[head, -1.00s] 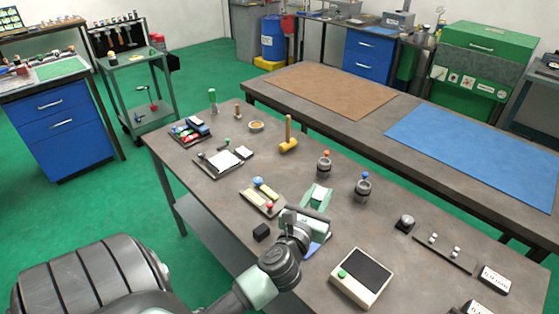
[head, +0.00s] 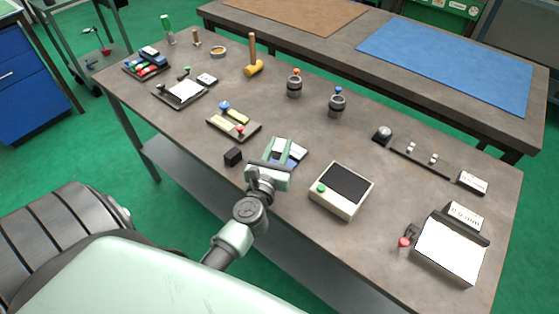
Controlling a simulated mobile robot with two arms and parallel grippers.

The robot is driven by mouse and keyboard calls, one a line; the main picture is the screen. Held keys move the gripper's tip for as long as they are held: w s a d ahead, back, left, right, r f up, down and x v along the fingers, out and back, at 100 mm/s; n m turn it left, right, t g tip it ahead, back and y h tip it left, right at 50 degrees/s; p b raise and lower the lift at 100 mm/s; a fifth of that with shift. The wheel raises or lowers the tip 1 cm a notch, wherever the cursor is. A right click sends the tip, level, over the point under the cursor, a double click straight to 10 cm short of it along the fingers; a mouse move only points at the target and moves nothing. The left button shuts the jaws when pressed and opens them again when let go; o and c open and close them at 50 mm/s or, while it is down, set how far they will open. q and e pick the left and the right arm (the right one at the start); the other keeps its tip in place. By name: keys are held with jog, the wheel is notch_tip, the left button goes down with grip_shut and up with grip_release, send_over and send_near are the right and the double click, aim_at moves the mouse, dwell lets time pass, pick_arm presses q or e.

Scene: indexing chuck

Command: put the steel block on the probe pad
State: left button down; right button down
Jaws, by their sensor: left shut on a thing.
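A blue pad with a white label (head: 296,152) lies just right of the fingertips and is partly covered. I cannot tell for sure which thing is the probe pad. A cream unit (head: 341,190) with a dark top and a green button stands to the right. My right gripper is not in view.
A black cube (head: 233,156) stands close left of the gripper. A tray with coloured knobs (head: 234,124) is behind it. A white-topped instrument (head: 450,250) with a red knob is at the right. Two dark pots (head: 294,86) (head: 336,103) and a mallet (head: 253,66) stand farther back.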

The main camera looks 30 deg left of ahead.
pick_arm(q)
notch_tip(320, 180, down, 4)
jog(key=b, duration=0.3)
jog(key=shift+f, duration=0.1)
jog(key=c, duration=1.1)
grip_release()
jog(key=shift+f, duration=0.1)
